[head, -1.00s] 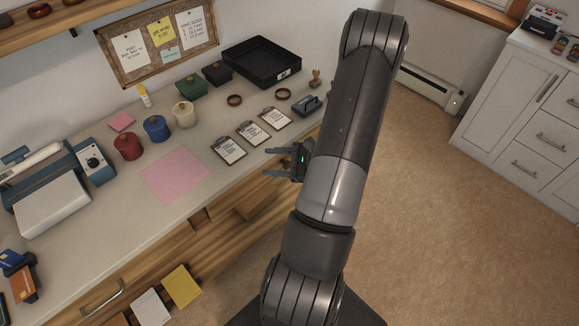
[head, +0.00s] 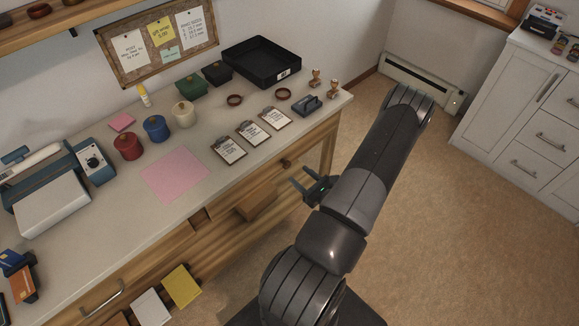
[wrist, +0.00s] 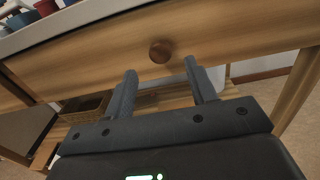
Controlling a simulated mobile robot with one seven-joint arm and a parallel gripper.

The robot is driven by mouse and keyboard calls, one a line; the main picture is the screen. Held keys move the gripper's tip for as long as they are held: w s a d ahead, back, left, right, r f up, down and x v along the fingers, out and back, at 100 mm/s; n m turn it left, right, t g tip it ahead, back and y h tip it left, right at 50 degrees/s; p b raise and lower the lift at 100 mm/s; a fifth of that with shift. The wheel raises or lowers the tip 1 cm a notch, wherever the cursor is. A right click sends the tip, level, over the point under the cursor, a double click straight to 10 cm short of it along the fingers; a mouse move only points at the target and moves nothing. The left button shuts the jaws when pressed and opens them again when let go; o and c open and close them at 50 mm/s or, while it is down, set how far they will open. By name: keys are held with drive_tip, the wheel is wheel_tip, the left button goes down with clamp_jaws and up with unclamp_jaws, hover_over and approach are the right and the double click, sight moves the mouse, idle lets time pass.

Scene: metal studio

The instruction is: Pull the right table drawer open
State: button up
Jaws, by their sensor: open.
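The right table drawer (wrist: 100,62) has a wooden front with a round brown knob (wrist: 161,51). In the head view the knob (head: 287,163) shows under the tabletop's front edge, right of the middle. The drawer front looks flush with the table. My gripper (wrist: 160,82) is open and empty. In the wrist view the knob lies beyond the fingertips, roughly midway between them and apart from both. In the head view my gripper (head: 297,186) is in front of the drawer, a little below the knob.
The tabletop (head: 105,205) above holds clipboards (head: 250,132), a black tray (head: 262,62), pots and stamps. A table leg (wrist: 298,92) stands at the right. A small wooden box (head: 255,203) is below the tabletop, left of my gripper. The floor (head: 450,230) to the right is clear.

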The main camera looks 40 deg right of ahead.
sight(288, 166)
drive_tip(key=w, duration=0.6)
drive_tip(key=shift+w, duration=0.25)
clamp_jaws()
idle(0.3)
